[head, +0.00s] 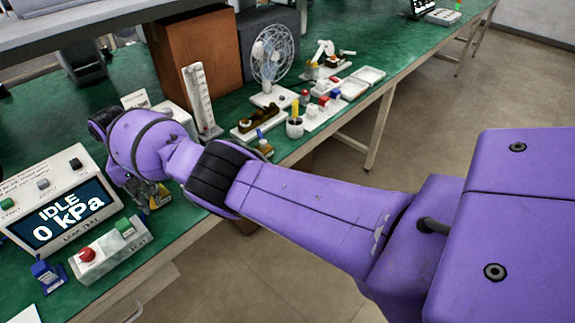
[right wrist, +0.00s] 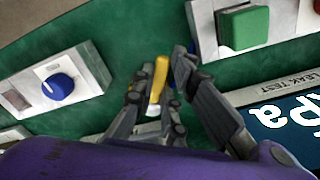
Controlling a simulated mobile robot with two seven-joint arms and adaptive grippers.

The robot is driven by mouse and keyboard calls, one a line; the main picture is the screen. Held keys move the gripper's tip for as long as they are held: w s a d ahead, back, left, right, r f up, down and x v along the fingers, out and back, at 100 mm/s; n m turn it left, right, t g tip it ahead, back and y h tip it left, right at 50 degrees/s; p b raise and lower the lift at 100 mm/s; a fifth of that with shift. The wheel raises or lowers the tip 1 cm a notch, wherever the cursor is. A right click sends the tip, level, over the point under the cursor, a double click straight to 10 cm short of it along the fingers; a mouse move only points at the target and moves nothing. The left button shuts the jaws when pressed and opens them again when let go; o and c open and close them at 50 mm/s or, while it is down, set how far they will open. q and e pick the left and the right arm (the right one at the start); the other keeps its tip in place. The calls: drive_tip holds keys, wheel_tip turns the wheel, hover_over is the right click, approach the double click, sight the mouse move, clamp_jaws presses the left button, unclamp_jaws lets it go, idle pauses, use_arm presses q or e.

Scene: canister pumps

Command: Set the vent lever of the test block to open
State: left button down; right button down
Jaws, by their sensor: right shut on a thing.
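My right gripper (head: 150,200) points down at the green bench beside the leak tester. In the right wrist view its fingertips (right wrist: 163,85) are shut on a small yellow piece (right wrist: 160,72) with a whitish part below it. The piece looks lever-like, but the fingers hide much of it, and I cannot tell its setting. A white block with a blue knob (right wrist: 58,86) stands apart from the fingers, at the left of the wrist view. In the head view my right arm covers most of the area around the gripper. My left gripper does not show.
The leak tester (head: 68,213) reads IDLE, 0 kPa. A box with a red button (head: 87,255) and a green button (head: 125,227) stands near the front edge, by a small blue part (head: 46,271). A fan (head: 272,55) and several fixtures stand farther along the bench.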

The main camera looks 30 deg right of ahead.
sight(152, 201)
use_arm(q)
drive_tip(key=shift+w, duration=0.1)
use_arm(e)
drive_tip(key=c, duration=1.8)
unclamp_jaws()
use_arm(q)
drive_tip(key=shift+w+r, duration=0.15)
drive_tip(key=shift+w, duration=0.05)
use_arm(e)
drive_tip(key=shift+o, duration=0.2)
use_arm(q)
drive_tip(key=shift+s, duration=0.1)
use_arm(e)
wheel_tip(152, 201, up, 12)
